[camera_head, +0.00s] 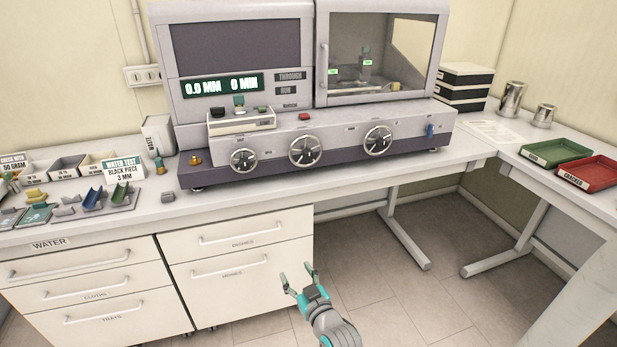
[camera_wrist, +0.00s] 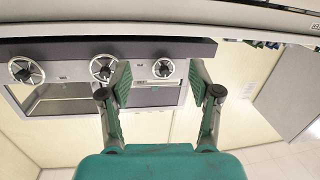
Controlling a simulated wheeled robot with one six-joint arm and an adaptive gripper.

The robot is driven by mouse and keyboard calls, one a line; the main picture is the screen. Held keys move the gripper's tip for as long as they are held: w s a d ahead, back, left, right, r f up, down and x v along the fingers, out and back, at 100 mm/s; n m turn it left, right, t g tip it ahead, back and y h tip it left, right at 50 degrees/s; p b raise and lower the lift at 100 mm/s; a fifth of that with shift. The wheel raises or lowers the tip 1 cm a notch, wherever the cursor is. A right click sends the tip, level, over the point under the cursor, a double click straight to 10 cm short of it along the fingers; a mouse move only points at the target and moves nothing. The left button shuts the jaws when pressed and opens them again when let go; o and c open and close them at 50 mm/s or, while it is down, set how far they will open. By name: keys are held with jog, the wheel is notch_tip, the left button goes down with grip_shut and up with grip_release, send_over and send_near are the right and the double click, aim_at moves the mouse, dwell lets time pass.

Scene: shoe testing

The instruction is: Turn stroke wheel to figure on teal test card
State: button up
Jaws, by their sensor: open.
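The teal-topped test card (camera_head: 124,169) stands on the bench left of the machine and reads "WATER TEST BLACK PIECE 3 MM". The machine's front carries three spoked handwheels: a left wheel (camera_head: 243,160), a middle wheel (camera_head: 306,150) and a right wheel (camera_head: 378,141). Their labels are too small to read, so I cannot tell which is the stroke wheel. The display (camera_head: 222,86) reads "0.0 MM 0 MIN". My gripper (camera_head: 296,279) is open and empty, in front of and below the bench edge, apart from the wheels. In the wrist view its fingers (camera_wrist: 160,92) are spread, with the wheels upside down beyond.
Grey and teal pieces and trays crowd the bench's left end. Drawers (camera_head: 236,275) lie under the bench. Green (camera_head: 556,151) and red (camera_head: 588,172) trays stand right. Floor before the bench is clear.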

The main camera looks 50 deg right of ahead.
jog(key=w+d+r+h, duration=0.2)
jog(key=w+d+r, duration=0.6)
jog(key=d, duration=0.4)
send_near(309, 157)
jog(key=shift+m+h, duration=0.3)
jog(key=x, duration=1.1)
jog(key=shift+a+f, duration=0.1)
jog(key=c, duration=1.1)
